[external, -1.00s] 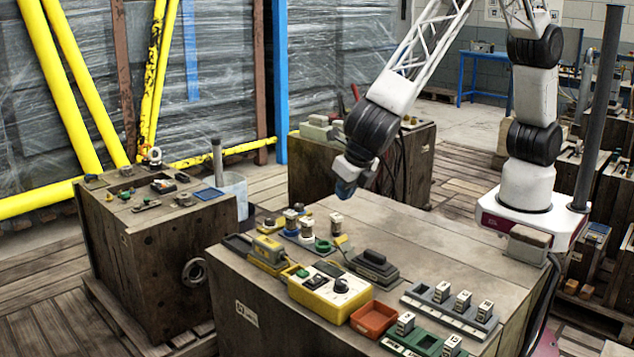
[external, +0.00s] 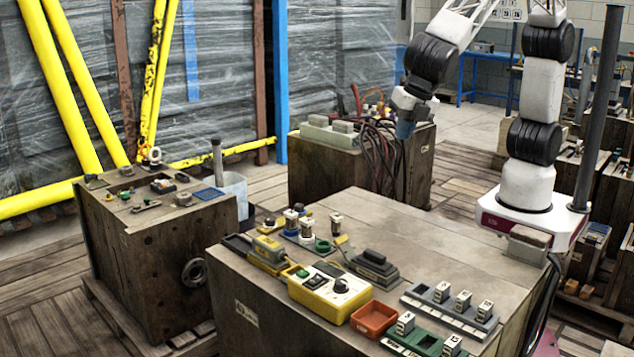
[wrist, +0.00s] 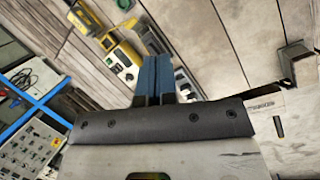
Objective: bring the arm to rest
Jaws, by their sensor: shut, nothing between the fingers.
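My gripper (external: 405,129) is raised in the air over the far side of the front wooden crate (external: 425,222), clear of everything on it. It points down, and its blue fingers are together with nothing between them. In the wrist view the blue fingers (wrist: 154,76) lie side by side at the middle, above the grey gripper body. The crate top shows below them.
The near part of the crate holds a yellow control box (external: 332,288), an orange tray (external: 374,319), a grey rack (external: 450,308) and a green rack (external: 425,340). A dark post (external: 597,110) stands beside my base. The crate's far half is bare.

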